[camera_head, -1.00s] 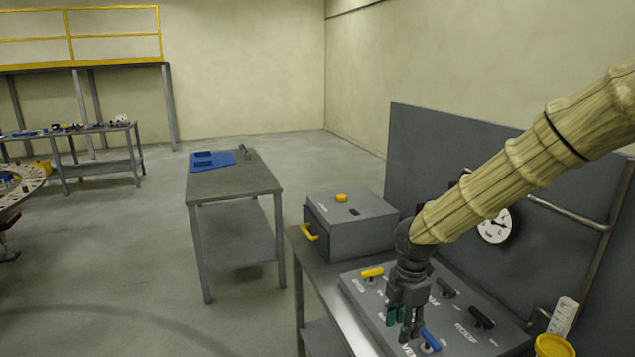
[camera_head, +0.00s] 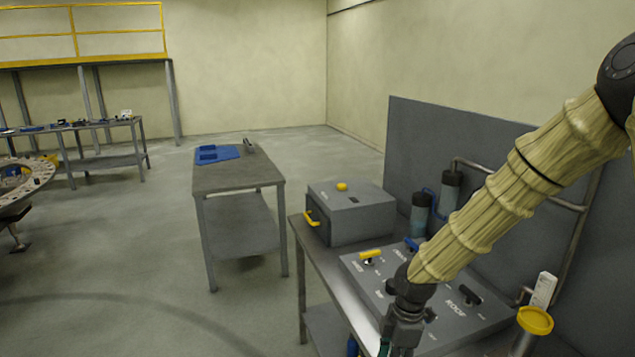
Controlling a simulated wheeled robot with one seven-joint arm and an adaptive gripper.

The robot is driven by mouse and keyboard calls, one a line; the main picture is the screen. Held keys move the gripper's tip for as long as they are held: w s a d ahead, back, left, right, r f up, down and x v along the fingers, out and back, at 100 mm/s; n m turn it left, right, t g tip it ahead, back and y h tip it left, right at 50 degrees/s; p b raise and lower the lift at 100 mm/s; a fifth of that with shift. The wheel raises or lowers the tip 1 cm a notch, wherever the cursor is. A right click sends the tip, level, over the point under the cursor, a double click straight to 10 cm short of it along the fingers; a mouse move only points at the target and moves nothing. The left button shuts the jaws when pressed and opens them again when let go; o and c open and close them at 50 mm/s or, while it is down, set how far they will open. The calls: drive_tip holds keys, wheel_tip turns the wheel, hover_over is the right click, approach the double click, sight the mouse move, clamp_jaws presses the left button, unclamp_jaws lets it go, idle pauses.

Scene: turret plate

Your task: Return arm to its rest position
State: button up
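My gripper (camera_head: 398,345) hangs at the bottom of the head view, at the end of my sleeved arm. It is over the near edge of the grey control panel (camera_head: 480,318), and its fingertips are mostly cut off by the frame's lower edge. Whether the fingers are apart or closed cannot be made out. The panel carries a yellow-handled valve (camera_head: 370,256), a black-handled valve (camera_head: 468,294) and a blue handle (camera_head: 412,243) partly behind my arm.
A grey box (camera_head: 350,213) with a yellow handle stands left of the panel. Behind are cylinders (camera_head: 420,213), pipes and an upright board (camera_head: 440,140). A yellow-topped container (camera_head: 535,320) is at right. A table (camera_head: 238,180) stands left, with open floor around it.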

drive_tip(key=s+a+f+m+y, duration=0.1)
drive_tip(key=s+a+f+m, duration=0.1)
drive_tip(key=s+f+m, duration=1.05)
drive_tip(key=s+d+f+m+h, duration=0.1)
drive_tip(key=s+d+f+m, duration=0.25)
drive_tip(key=s+f, duration=0.5)
drive_tip(key=s+d+f+m+h, duration=0.1)
drive_tip(key=s+d+f+m, duration=0.4)
drive_tip(key=s, duration=0.6)
wheel_tip(320, 180, down, 10)
drive_tip(key=a+n+b, duration=0.1)
drive_tip(key=b, duration=0.8)
drive_tip(key=shift+r+n+t, duration=0.2)
drive_tip(key=shift+n+t, duration=0.1)
drive_tip(key=shift+s, duration=0.1)
